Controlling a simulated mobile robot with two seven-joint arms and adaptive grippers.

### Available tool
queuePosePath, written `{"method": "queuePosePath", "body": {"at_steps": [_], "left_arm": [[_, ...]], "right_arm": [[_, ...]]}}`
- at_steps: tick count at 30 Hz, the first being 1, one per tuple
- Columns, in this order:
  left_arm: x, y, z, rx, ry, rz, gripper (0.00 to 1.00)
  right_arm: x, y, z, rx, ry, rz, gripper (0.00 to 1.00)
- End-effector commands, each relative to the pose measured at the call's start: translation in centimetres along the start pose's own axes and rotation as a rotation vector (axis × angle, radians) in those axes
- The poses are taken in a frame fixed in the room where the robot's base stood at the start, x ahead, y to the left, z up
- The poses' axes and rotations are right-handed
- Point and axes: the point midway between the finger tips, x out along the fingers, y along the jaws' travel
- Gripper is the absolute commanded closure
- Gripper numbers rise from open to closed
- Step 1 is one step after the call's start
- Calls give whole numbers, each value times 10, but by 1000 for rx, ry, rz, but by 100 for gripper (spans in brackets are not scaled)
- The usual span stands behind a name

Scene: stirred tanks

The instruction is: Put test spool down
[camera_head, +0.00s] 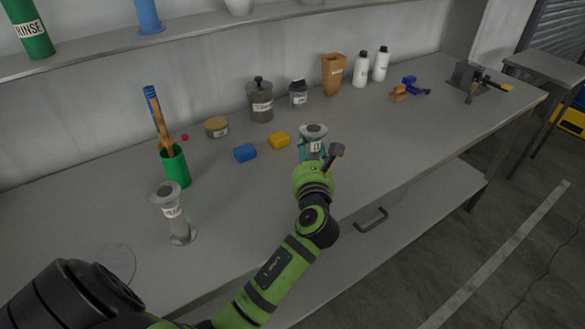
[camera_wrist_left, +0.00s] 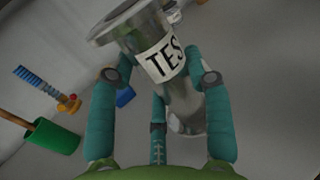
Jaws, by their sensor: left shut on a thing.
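The test spool (camera_wrist_left: 165,60) is a grey metal spool with a wide flange and a white label reading "TES". My left gripper (camera_wrist_left: 158,95) is shut on it, with teal fingers on both sides of the spool. In the head view the spool (camera_head: 313,131) shows its flange just beyond my left gripper (camera_head: 313,155), over the bench near its front edge. Its lower end is hidden behind the gripper in that view, so I cannot tell whether it touches the bench. My right gripper is not in view.
A similar labelled spool (camera_head: 174,214) stands at the left on the bench (camera_head: 230,215). A green cup (camera_head: 175,167) holding tools, a blue block (camera_head: 245,153) and a yellow block (camera_head: 279,140) are near.

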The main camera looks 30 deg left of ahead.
Motion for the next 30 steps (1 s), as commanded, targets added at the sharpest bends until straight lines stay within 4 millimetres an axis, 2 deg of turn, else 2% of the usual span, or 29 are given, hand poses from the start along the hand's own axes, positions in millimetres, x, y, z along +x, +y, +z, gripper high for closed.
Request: {"method": "queuePosePath", "body": {"at_steps": [3, 9, 11, 18, 30], "left_arm": [[14, 21, -14, 3, -1, 1, 90], [27, 38, -28, -2, -2, -1, 90], [28, 39, -32, -1, -1, -2, 90], [28, 39, -66, -1, 0, -1, 90], [28, 39, -71, -2, -1, -2, 90]], "right_arm": [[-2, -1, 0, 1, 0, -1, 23], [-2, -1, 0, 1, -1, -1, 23], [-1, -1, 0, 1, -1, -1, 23], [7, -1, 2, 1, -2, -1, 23], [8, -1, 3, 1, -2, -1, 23]]}}
